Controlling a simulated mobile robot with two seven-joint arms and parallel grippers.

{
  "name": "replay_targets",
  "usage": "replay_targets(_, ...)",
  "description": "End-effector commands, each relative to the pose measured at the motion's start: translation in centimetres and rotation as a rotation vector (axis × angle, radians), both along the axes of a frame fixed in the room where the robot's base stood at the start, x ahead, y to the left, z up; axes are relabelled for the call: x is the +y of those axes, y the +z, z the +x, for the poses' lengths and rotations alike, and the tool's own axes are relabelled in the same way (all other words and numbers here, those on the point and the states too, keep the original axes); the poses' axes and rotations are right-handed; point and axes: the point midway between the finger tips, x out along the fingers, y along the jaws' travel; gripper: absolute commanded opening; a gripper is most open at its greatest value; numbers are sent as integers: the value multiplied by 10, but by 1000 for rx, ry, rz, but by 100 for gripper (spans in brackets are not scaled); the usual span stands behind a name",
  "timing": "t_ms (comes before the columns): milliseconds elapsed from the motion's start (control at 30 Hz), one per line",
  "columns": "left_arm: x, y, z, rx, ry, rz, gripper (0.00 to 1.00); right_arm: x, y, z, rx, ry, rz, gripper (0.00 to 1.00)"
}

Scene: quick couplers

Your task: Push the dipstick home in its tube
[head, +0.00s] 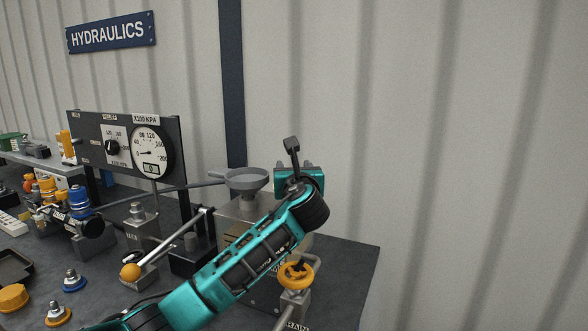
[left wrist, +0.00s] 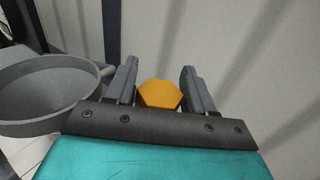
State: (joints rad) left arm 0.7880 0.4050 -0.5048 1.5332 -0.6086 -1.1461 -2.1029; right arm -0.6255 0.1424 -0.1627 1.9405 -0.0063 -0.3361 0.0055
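My left gripper (head: 295,167) is above the tank at the right end of the bench, just right of the grey funnel (head: 246,181). In the left wrist view its two fingers (left wrist: 159,78) stand apart. An orange hexagonal cap (left wrist: 159,94) shows between them, partly hidden by the gripper's dark front bar. I cannot tell whether the fingers touch this cap, or whether it is the dipstick's head. No dipstick shaft or tube can be made out; my left arm hides part of the tank. My right gripper is not in view.
The funnel also shows close on the left in the left wrist view (left wrist: 42,92). A gauge panel (head: 126,147) stands left. A lever with an orange ball (head: 130,272) and an orange valve wheel (head: 296,276) are near my arm. The wall is behind.

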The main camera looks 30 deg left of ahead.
Motion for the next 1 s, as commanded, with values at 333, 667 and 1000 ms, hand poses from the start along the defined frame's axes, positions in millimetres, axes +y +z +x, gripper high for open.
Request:
replay_targets(333, 0, 0, 0, 1, 0, -1, 73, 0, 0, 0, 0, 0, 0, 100)
replay_targets(667, -12, 0, -16, 1, -2, 1, 73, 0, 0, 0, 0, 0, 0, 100)
replay_targets(1000, -49, 0, -74, -1, -4, -1, 73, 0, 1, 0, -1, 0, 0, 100)
